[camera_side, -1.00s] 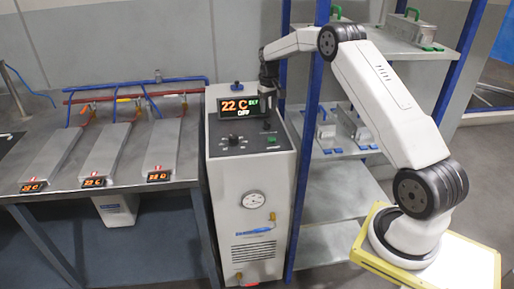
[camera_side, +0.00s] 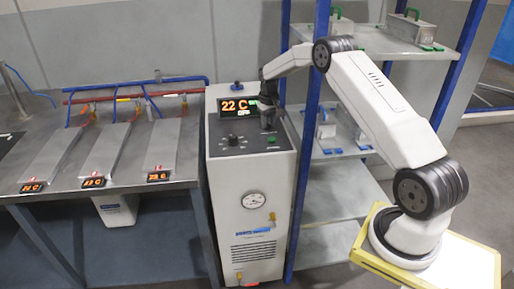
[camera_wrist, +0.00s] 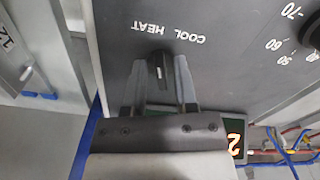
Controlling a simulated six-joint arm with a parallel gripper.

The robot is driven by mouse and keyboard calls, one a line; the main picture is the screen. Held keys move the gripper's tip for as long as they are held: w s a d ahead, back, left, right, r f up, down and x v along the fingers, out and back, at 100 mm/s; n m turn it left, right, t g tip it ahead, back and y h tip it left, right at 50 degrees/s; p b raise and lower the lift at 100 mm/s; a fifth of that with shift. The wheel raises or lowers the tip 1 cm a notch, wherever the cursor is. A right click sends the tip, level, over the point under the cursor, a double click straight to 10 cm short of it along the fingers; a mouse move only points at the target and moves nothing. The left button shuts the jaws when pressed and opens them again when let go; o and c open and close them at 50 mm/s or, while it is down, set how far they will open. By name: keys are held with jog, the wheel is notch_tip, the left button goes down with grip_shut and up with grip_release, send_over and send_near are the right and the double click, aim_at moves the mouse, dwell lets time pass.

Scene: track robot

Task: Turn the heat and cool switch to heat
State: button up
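The heat and cool switch is a small dark knob (camera_wrist: 158,66) on the grey control panel (camera_wrist: 215,75) in the wrist view. White labels COOL and HEAT appear upside down beside it. My gripper (camera_wrist: 160,68) has one finger on each side of the knob, and the fingers look spread, with narrow gaps at the knob. Firm contact does not show. In the side view my gripper (camera_side: 267,122) points down at the panel top (camera_side: 250,147) of the white machine (camera_side: 250,175) and hides the knob. Which label the knob points to cannot be told.
The orange display (camera_side: 234,104) stands behind the panel, partly covered by my gripper. A temperature dial (camera_side: 232,140) is left on the panel, a green button (camera_side: 272,140) right. A blue-posted shelf (camera_side: 330,200) stands close to the right; a bench (camera_side: 100,150) stands left.

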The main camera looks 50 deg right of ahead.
grip_shut()
jog(key=shift+n, duration=0.3)
jog(key=shift+d+n, duration=0.1)
jog(key=shift+n, duration=1.2)
jog(key=shift+o, duration=1.5)
grip_release()
jog(key=shift+r, duration=0.15)
